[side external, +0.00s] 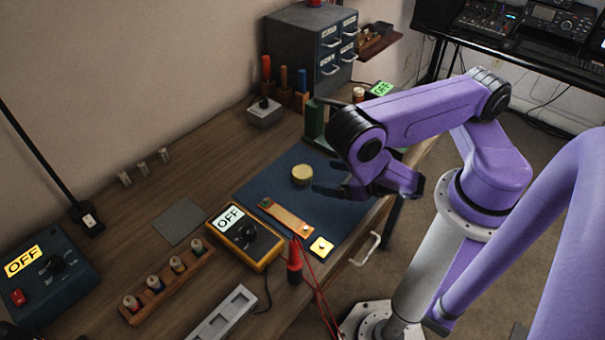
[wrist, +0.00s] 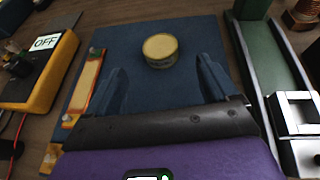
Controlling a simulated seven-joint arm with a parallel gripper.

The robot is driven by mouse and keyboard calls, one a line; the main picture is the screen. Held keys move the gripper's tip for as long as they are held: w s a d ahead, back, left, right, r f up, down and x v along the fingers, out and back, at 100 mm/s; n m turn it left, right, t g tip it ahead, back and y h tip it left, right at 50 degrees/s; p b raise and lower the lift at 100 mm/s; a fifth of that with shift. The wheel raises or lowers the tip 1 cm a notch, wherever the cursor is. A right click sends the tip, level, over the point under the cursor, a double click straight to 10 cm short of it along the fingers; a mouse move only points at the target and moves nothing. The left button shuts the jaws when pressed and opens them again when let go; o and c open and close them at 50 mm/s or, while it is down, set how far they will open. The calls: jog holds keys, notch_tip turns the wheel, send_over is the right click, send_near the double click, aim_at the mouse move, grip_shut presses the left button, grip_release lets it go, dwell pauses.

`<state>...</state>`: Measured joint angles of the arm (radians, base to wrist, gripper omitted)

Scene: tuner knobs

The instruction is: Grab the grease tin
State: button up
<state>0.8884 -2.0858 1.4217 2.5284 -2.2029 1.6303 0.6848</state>
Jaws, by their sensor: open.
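The grease tin is a small round tin (side external: 302,174) with a pale yellow lid, standing on the dark blue mat (side external: 262,182) on the workbench. In the wrist view the tin (wrist: 160,49) sits upright on the mat, ahead of my fingers and between their lines. My gripper (side external: 330,178) is open and empty, just right of the tin in the side view and apart from it. In the wrist view its two dark fingers (wrist: 163,75) are spread wide, with bare mat between them.
An orange strip (side external: 285,216) and a yellow square plate (side external: 321,246) lie near the tin. A yellow meter marked OFF (side external: 245,235) stands at the mat's left. A green rail device (wrist: 272,80) stands right of the mat in the wrist view. Red leads (side external: 313,285) hang at the bench edge.

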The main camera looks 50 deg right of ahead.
aim_at(306, 173)
jog(key=shift+x, duration=3.65)
jog(key=shift+r, duration=0.1)
jog(key=c, duration=1.2)
jog(key=shift+o, duration=0.2)
